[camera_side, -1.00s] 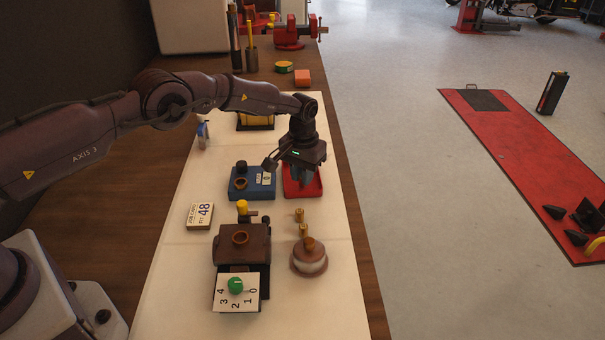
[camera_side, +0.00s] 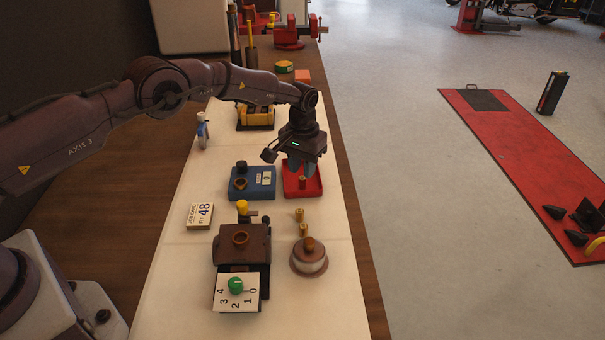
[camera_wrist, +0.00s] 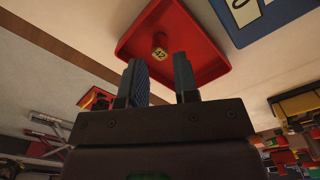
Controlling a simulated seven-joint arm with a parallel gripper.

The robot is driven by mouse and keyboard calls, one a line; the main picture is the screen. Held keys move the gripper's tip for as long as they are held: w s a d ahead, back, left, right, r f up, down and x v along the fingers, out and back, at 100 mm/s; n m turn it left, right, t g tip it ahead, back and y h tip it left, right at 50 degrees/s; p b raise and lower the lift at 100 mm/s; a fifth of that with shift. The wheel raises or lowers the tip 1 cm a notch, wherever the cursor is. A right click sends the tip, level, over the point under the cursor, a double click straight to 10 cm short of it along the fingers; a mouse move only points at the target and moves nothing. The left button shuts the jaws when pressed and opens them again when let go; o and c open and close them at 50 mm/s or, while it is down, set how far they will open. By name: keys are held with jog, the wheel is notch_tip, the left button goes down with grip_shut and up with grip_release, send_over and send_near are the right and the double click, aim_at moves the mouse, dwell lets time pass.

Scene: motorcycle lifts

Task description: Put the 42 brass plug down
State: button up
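The brass plug marked 42 (camera_wrist: 159,47) is in the red tray (camera_wrist: 200,28), its numbered end facing the wrist camera. In the side view the plug (camera_side: 303,182) appears upright on the floor of the red tray (camera_side: 314,190). My gripper (camera_side: 301,172) is above it. In the wrist view my gripper (camera_wrist: 160,66) is open, its two blue-grey fingers well apart. The plug lies beyond the fingertips, with nothing held between them.
A blue box (camera_side: 262,191) with a 0 display stands left of the tray. Two more brass plugs (camera_side: 299,214) stand in front, near a round brown-and-white pot (camera_side: 309,262). A brown block (camera_side: 256,241) and a job card reading 48 (camera_side: 199,215) are to the left.

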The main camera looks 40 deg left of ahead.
notch_tip(320, 180, up, 10)
jog(key=shift+f, duration=0.15)
notch_tip(320, 180, up, 7)
send_over(302, 178)
jog(key=s, duration=0.2)
jog(key=s+a+r+m+t, duration=0.1)
jog(key=s+r+t, duration=0.2)
jog(key=s+r, duration=1.1)
jog(key=s+a+m+t, duration=0.1)
jog(key=s+t, duration=0.1)
jog(key=s, duration=2)
jog(key=shift+t, duration=0.3)
